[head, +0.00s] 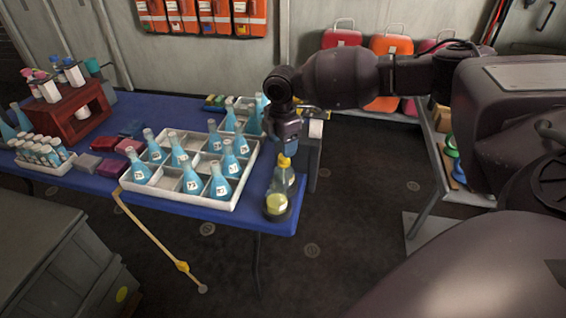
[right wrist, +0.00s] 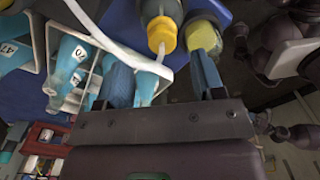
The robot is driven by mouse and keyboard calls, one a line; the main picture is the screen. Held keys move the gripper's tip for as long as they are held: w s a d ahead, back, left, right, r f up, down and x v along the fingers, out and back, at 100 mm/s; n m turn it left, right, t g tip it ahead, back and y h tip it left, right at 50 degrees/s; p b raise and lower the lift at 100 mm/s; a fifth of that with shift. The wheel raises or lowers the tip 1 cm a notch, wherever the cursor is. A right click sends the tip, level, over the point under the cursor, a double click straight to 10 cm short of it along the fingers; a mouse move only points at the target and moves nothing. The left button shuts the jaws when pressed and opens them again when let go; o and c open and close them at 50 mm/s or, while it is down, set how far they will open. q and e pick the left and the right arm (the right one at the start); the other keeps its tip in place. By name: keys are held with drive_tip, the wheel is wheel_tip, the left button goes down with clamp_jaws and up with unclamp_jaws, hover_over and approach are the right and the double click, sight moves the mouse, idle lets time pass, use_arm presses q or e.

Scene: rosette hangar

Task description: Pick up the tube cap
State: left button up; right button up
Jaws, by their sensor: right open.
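I cannot make out for certain which thing is the tube cap. A clear bottle (head: 285,178) with a yellow pointed top (head: 284,162) stands at the right end of the blue table; the yellow top also shows in the right wrist view (right wrist: 162,36). A round yellow piece (head: 276,204) in a dark holder is in front of it, and shows in the right wrist view (right wrist: 204,34). My right gripper (head: 289,148) is open just above the bottle, pointing down, with the yellow top beyond its fingers (right wrist: 163,62). My left gripper is not in view.
A white divided tray (head: 184,205) with several blue flasks stands left of the bottle. A red rack (head: 75,115) with capped tubes and a white rack of vials (head: 45,152) are farther left. The table's right edge is close to the bottle.

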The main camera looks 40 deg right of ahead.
drive_tip(key=f, duration=0.4)
drive_tip(key=shift+s+d+f+b, duration=0.2)
drive_tip(key=shift+d+f+b, duration=0.05)
drive_tip(key=shift+f+b, duration=0.15)
drive_tip(key=shift+r, duration=0.1)
drive_tip(key=c, duration=1)
